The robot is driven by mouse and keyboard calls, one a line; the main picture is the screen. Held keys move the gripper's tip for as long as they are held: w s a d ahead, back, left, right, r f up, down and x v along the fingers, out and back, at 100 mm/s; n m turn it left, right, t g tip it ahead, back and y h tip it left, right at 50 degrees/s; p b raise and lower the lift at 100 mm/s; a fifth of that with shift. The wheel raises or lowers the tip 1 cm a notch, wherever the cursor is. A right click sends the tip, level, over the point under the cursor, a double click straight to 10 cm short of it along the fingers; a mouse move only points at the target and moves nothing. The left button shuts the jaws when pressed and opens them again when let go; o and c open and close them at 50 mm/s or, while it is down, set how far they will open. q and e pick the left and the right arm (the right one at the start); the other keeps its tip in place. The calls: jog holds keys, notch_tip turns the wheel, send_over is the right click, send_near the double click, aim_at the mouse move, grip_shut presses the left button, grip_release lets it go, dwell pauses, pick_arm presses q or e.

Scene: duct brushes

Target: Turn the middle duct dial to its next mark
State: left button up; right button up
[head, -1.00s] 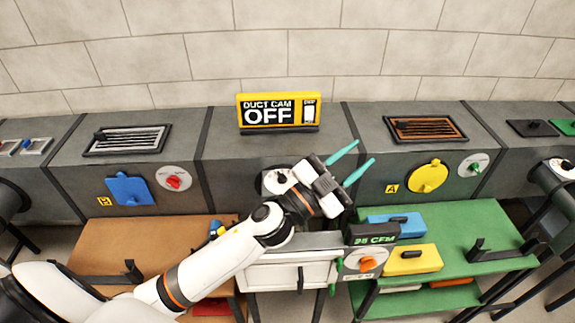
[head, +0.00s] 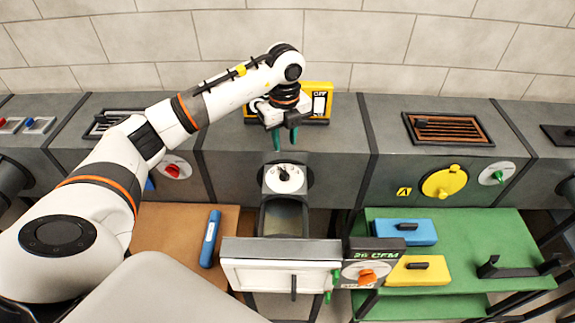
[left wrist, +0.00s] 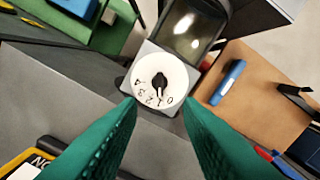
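The middle duct dial (head: 285,178) is a white disc with a black knob on the grey duct. It also shows in the left wrist view (left wrist: 160,82), with marks from 0 to 4 along its lower edge; the knob's narrow end appears to point near the 1 and 2, but I cannot tell exactly. My left gripper (head: 286,138) hangs above and behind the dial, fingers pointing down. In the left wrist view its two green fingers (left wrist: 160,103) are apart, with nothing between them, and not touching the knob. My right gripper is not in view.
A yellow sign (head: 318,103) stands behind my left gripper, partly covered. An open chute (head: 285,212) lies in front of the dial, with a white-fronted box (head: 280,273) before it. A blue cylinder (head: 210,238) lies on the brown table (head: 160,222). A CFM display (head: 376,256) sits right.

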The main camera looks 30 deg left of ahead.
aim_at(286, 172)
pick_arm(q)
notch_tip(286, 172, down, 11)
jog(key=p, duration=0.2)
jog(key=shift+d+f+p, duration=0.1)
jog(key=shift+p, duration=0.2)
grip_shut()
